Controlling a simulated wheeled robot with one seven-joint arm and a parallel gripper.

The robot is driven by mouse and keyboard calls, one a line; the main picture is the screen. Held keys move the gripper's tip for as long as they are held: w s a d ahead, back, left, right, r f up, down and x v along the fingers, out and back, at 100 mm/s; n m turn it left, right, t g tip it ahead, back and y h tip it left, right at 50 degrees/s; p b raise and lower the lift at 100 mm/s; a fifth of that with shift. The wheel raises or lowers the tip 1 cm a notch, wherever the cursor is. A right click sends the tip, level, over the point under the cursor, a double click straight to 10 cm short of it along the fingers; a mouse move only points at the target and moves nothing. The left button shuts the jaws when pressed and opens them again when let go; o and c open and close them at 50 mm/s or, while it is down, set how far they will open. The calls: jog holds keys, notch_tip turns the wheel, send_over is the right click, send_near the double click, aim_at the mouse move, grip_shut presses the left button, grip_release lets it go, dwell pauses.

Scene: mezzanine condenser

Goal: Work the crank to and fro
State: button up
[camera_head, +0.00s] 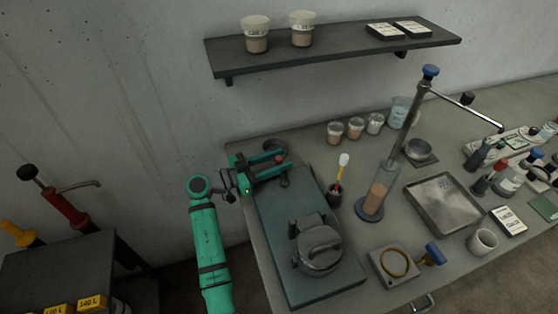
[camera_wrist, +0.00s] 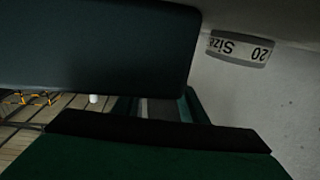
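My gripper (camera_head: 262,172) is at the back left corner of the bench, at the far end of a dark teal base plate. A small reddish part (camera_head: 279,158) and a dark rounded part (camera_head: 284,180) show at its fingers; I cannot tell whether either is the crank or whether the fingers touch them. A grey machine with a round top and a handle (camera_head: 318,248) stands on the near part of the base plate (camera_head: 280,222). In the wrist view, a dark teal block fills the upper left and a green surface with a black edge fills the bottom. The grip is hidden.
A shelf (camera_head: 340,52) hangs above. A dark cart (camera_head: 62,268) with red and yellow pumps is at left.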

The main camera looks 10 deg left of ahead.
jog(key=v, duration=1)
jog(key=shift+s+a, duration=0.15)
jog(key=shift+a, duration=0.1)
